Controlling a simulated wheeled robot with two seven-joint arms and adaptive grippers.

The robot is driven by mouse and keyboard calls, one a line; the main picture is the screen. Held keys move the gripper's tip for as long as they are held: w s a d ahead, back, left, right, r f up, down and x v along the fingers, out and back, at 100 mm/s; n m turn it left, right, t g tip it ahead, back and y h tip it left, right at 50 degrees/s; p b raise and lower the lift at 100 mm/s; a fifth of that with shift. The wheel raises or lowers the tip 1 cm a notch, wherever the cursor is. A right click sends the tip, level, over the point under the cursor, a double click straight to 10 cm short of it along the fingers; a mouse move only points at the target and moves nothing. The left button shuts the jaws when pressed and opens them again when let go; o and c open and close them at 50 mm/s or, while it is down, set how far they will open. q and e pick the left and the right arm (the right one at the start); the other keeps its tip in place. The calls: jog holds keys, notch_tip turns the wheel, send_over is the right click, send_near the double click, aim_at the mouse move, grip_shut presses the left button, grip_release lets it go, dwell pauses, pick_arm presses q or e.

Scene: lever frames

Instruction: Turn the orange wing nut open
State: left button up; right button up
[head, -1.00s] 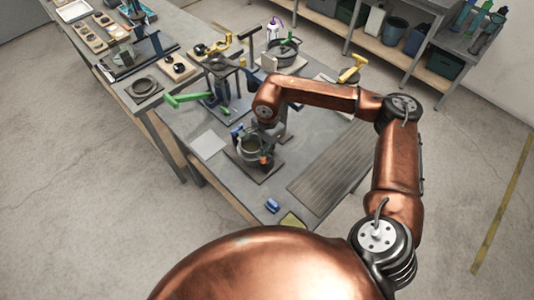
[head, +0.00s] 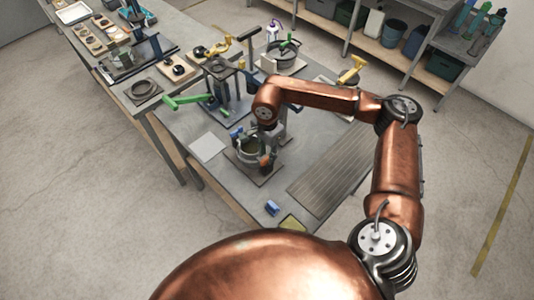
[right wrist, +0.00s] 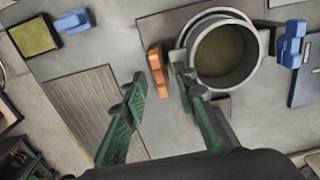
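The orange wing nut (head: 265,160) is on the right side of a round grey pot-like fixture (head: 250,150) on a dark base plate. In the right wrist view the orange wing nut (right wrist: 157,70) stands beside the fixture's rim (right wrist: 222,84). My right gripper (right wrist: 156,92) is open, its two green-padded fingers apart. The wing nut shows in the gap between them, a little beyond the tips; I see no contact. In the head view my right gripper (head: 274,138) hangs over the fixture, partly hidden by its wrist. My left gripper is not in view.
A blue clamp part (right wrist: 291,44) is on the fixture's other side. A ribbed grey mat (head: 332,170) lies to the right. A small blue piece (head: 272,207) and a yellow-green pad (head: 292,222) lie near the front edge. A green-handled lever stand (head: 188,101) is behind left.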

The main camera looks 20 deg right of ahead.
aim_at(267, 158)
notch_tip(267, 158, up, 12)
dwell(0.6)
dwell(0.4)
